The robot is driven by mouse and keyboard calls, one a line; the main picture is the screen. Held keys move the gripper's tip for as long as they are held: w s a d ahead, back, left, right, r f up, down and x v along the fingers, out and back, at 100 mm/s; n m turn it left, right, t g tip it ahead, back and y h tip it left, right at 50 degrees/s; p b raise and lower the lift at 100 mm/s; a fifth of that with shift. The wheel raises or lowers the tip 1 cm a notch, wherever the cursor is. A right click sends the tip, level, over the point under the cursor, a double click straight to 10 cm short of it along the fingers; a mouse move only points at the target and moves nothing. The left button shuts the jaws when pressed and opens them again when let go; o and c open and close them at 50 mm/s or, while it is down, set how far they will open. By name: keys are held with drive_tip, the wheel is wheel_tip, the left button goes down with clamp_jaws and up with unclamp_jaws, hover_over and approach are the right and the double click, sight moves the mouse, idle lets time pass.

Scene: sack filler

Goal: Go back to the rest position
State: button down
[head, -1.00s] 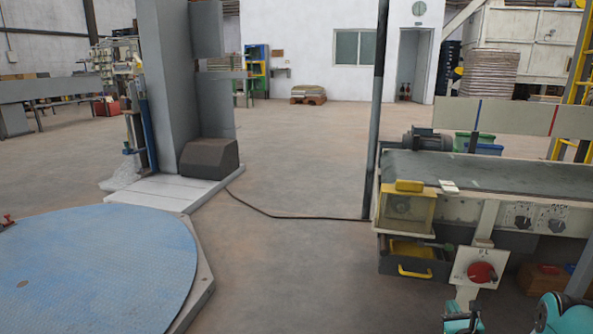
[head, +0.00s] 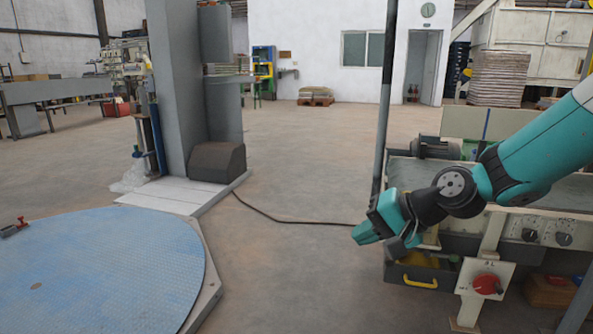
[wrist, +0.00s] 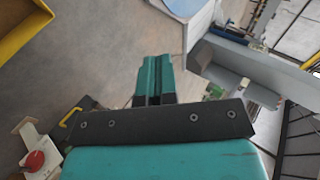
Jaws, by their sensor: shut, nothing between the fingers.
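My gripper (head: 368,233) is teal and black and is at the end of my arm, which reaches in from the right in the head view. It hangs in front of the left end of the conveyor (head: 570,190), above the floor. In the wrist view my gripper (wrist: 153,75) shows its two teal fingers together, with nothing between them.
Below my gripper is a dark drawer with a yellow handle (head: 419,282). A red rotary switch (head: 487,284) on a pale plate is to its right. A dark upright pole (head: 385,110) stands close behind. A blue turntable (head: 100,270) lies at left. The floor between is clear, crossed by a cable (head: 290,218).

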drive_tip(key=s+d+r+n+g+h+p, duration=0.15)
drive_tip(key=s+n, duration=0.25)
drive_tip(key=s, duration=0.5)
drive_tip(key=s+r+n+g+h, duration=0.2)
drive_tip(key=s+r+n, duration=0.1)
drive_tip(key=s, duration=0.6)
drive_tip(key=s+d+r+n+g+h, duration=0.15)
drive_tip(key=s+n, duration=0.25)
drive_tip(key=s, duration=0.5)
wheel_tip(320, 180, up, 38)
drive_tip(key=p, duration=3.8)
drive_tip(key=shift+a+m, duration=0.3)
drive_tip(key=shift+a, duration=0.05)
drive_tip(key=shift+r, duration=0.1)
